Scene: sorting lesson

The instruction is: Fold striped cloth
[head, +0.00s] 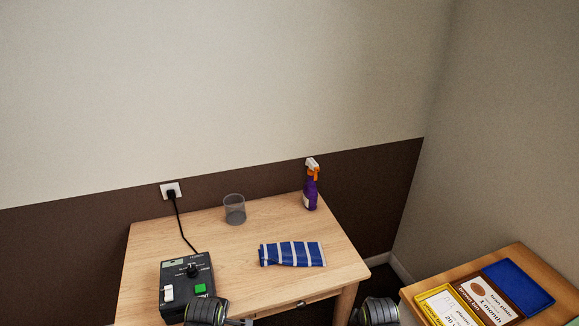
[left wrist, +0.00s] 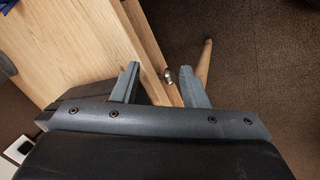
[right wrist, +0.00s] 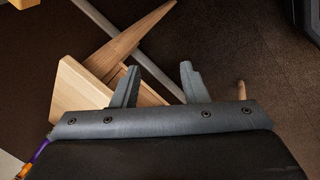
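The striped cloth (head: 291,254), blue with white stripes, lies on the wooden table (head: 220,270) right of its middle, as a narrow band that looks folded. A small dark blue corner at the top left of the left wrist view may be the cloth; I cannot tell. My left gripper (left wrist: 160,80) is open and empty above the table's front edge by a drawer knob. My right gripper (right wrist: 160,75) is open and empty, off the table's corner. In the head view both grippers are only partly visible at the bottom edge, apart from the cloth.
A black control box (head: 187,285) with a cable to the wall socket stands at the table's left. A mesh cup (head: 234,209) and a purple spray bottle (head: 311,190) stand at the back. A side table (head: 521,256) with coloured trays stands right. The table around the cloth is clear.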

